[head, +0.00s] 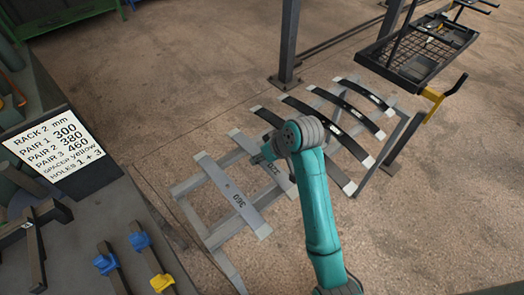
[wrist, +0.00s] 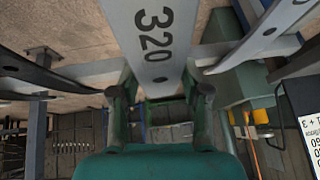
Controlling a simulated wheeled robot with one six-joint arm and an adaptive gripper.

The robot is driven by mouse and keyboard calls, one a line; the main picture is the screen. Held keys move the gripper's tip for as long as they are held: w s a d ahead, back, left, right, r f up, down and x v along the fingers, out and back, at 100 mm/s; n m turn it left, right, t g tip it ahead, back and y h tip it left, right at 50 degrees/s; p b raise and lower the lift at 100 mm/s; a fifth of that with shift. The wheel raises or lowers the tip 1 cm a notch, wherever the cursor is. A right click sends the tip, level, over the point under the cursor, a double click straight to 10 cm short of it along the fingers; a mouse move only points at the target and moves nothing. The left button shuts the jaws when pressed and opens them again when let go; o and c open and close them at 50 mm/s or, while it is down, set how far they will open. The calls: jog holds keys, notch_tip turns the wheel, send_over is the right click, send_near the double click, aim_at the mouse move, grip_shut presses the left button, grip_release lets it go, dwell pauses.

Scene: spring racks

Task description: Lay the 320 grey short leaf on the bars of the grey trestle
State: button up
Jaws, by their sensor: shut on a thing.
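The grey short leaf marked 320 (wrist: 155,40) is gripped in my gripper (wrist: 160,95), whose fingers close on its edges in the wrist view. In the head view the 320 leaf (head: 240,139) lies over the grey trestle (head: 190,184), beside a grey leaf marked 360 (head: 226,185) and roughly parallel to it. My gripper (head: 268,153) is above the trestle, with my arm hiding part of the 320 leaf and its near end. I cannot tell whether the leaf touches the bars or is slightly above them.
Several dark leaves with pale ends (head: 315,117) lie across the right part of the trestle. A sign (head: 55,143) and blue and yellow clamps (head: 139,240) are on the bench at left. A post (head: 288,45) and a black mesh cart (head: 405,62) stand behind.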

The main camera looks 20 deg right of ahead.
aim_at(262, 163)
jog(key=shift+f, duration=1.65)
jog(key=o, duration=1.4)
jog(key=shift+o, duration=0.2)
jog(key=shift+f, duration=0.1)
jog(key=v, duration=1.2)
